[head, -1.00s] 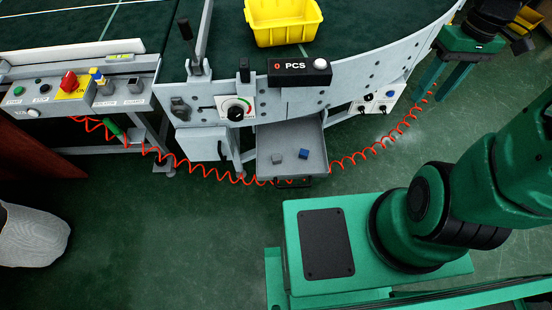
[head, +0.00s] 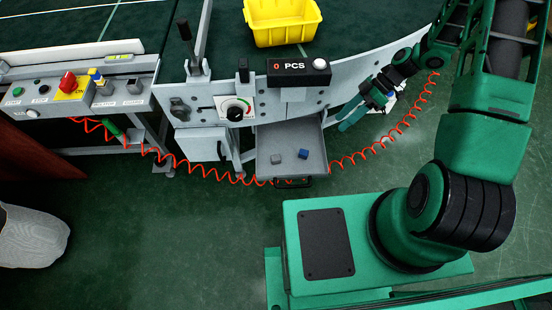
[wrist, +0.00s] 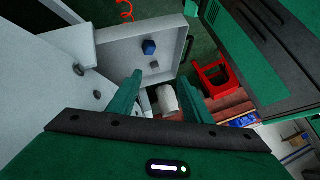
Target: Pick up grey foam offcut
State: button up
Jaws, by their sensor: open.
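The grey foam offcut (head: 276,158) is a small grey block lying in the open drawer (head: 290,170) under the conveyor. In the wrist view the grey offcut (wrist: 154,65) lies in the same drawer, beyond my fingertips. A small blue block (head: 303,154) lies beside it to the right in the head view, apart from it; it also shows in the wrist view (wrist: 149,47). My gripper (head: 357,113) is to the right of the drawer, by the conveyor's side panel. In the wrist view my gripper (wrist: 163,92) is open, with nothing between its fingers.
A yellow bin (head: 283,22) stands on the curved conveyor above. A counter box reading 0 PCS (head: 299,72) and a lever sit at the conveyor's edge. An orange coiled hose (head: 350,157) hangs around the drawer. A white sack-like thing (head: 30,237) stands at the left.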

aim_at(284, 159)
jog(key=a+f+n+y, duration=0.1)
jog(key=a+f, duration=0.2)
jog(key=f, duration=0.1)
jog(key=s+a+f+n+y, duration=0.1)
jog(key=a+f+n+y, duration=0.1)
jog(key=a+f, duration=0.1)
jog(key=s+a+f+n+y, duration=0.1)
jog(key=a+f+y, duration=0.1)
jog(key=a+f, duration=0.2)
jog(key=shift+s+f+n+t, duration=0.2)
jog(key=shift+f+n+t, duration=0.1)
jog(key=shift+f, duration=0.65)
jog(key=shift+s+a+f, duration=0.15)
jog(key=shift+a+f, duration=0.2)
jog(key=shift+y, duration=0.3)
jog(key=x, duration=0.5)
jog(key=shift+a+f, duration=0.1)
jog(key=shift+a, duration=0.15)
jog(key=shift+w+x, duration=0.2)
jog(key=shift+x, duration=1.15)
jog(key=shift+w+x, duration=0.2)
jog(key=shift+x, duration=1.15)
jog(key=shift+c, duration=0.3)
jog(key=c, duration=1)
